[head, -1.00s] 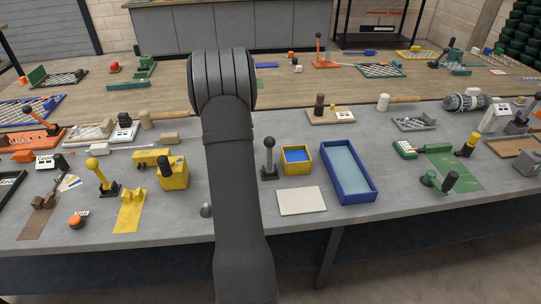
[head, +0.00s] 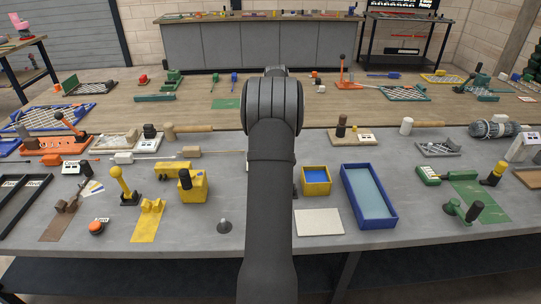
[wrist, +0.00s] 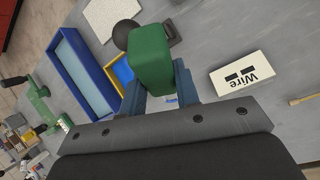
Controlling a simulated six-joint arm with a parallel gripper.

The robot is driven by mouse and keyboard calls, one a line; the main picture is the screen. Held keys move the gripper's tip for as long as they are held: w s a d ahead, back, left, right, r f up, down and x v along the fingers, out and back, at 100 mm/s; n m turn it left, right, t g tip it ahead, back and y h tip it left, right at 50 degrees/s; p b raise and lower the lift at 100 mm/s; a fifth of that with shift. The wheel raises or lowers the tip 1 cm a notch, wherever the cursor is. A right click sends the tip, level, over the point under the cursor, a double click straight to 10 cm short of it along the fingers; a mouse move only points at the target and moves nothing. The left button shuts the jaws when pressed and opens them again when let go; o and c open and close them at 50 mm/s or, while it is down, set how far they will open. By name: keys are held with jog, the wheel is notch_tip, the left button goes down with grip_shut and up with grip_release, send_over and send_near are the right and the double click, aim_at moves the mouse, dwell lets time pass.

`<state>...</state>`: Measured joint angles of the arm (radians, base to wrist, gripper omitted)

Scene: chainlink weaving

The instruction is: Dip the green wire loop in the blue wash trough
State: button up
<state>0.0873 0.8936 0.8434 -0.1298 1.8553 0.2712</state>
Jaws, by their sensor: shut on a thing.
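In the wrist view my gripper (wrist: 160,92) is shut on a green block (wrist: 152,58) with rounded edges, held between its blue-grey fingers. No wire or loop shows on it; its far side is hidden. The blue wash trough (head: 391,211) lies on the grey bench right of my arm, with pale blue inside. It also shows at the left in the wrist view (wrist: 60,43). The green block is apart from the trough, above the bench. In the head view my arm hides the gripper.
A small yellow tray with a blue inside (head: 316,189) stands left of the trough, with a pale flat plate (head: 319,222) in front. A dark ball knob (wrist: 122,32) is close behind the green block. A white "Wire" card (wrist: 246,73) lies nearby. Green fixtures (head: 462,210) stand right of the trough.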

jog(key=s+d+r, duration=0.2)
jog(key=s+d, duration=0.7)
jog(key=d, duration=0.2)
jog(key=s+d+r, duration=0.3)
jog(key=s+d, duration=0.6)
jog(key=d, duration=0.2)
jog(key=w+d+f, duration=0.2)
jog(key=w+f, duration=0.2)
jog(key=f, duration=0.7)
jog(key=shift+w+n+h, duration=0.2)
jog(key=shift+n+h, duration=0.1)
jog(key=shift+d, duration=0.15)
jog(key=shift+r, duration=2.7)
